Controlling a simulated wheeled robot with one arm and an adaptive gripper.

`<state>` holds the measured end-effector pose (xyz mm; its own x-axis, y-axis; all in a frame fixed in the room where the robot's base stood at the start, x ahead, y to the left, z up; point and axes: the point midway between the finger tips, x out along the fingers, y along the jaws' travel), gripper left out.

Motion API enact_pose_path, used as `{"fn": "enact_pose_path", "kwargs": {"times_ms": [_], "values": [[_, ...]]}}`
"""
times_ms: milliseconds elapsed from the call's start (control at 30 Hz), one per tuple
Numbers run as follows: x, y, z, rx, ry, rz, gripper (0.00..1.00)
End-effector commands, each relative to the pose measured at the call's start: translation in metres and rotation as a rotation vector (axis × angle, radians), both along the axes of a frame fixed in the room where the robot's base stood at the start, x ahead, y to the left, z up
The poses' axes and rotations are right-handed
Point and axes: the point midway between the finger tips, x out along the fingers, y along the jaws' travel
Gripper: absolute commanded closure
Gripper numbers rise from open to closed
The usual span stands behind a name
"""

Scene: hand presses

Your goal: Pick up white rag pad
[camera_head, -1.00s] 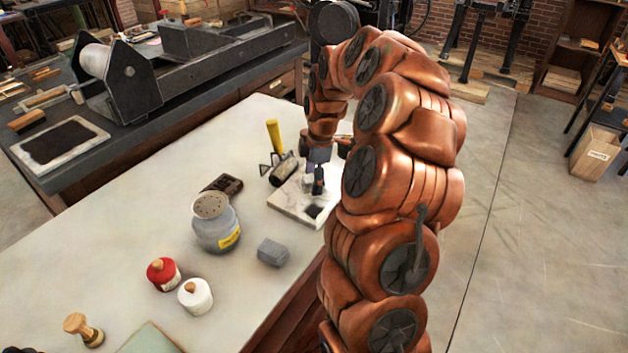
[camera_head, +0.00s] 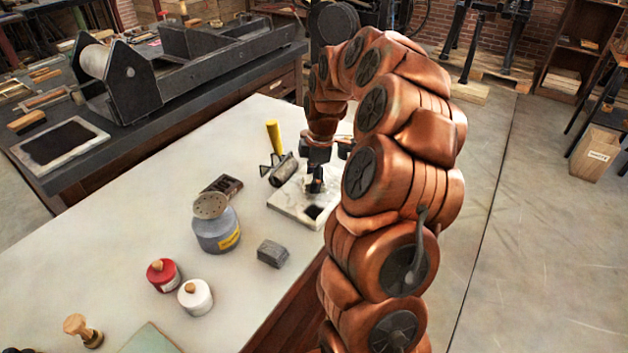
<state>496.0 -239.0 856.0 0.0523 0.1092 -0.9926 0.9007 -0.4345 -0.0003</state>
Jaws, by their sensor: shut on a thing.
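My gripper (camera_head: 314,187) is over the white marble-like slab (camera_head: 287,201) near the table's right edge, pointing down. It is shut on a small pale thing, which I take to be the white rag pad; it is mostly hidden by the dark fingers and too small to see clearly. A dark ink square lies on the slab just below the fingers. I cannot tell whether the held thing touches the slab.
Left of the slab are a roller (camera_head: 283,169), a yellow handle (camera_head: 274,134) and a dark block (camera_head: 222,187). Nearer stand a grey shaker jar (camera_head: 215,230), a grey block (camera_head: 272,253), a red jar (camera_head: 163,274) and a white jar (camera_head: 195,297).

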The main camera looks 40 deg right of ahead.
Motion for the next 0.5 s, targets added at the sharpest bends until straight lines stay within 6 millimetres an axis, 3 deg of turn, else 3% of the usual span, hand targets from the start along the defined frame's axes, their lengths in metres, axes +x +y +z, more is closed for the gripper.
{"fn": "enact_pose_path", "kwargs": {"times_ms": [500], "values": [[-0.002, 0.000, 0.035, -0.002, -0.003, -0.001, 0.91]]}}
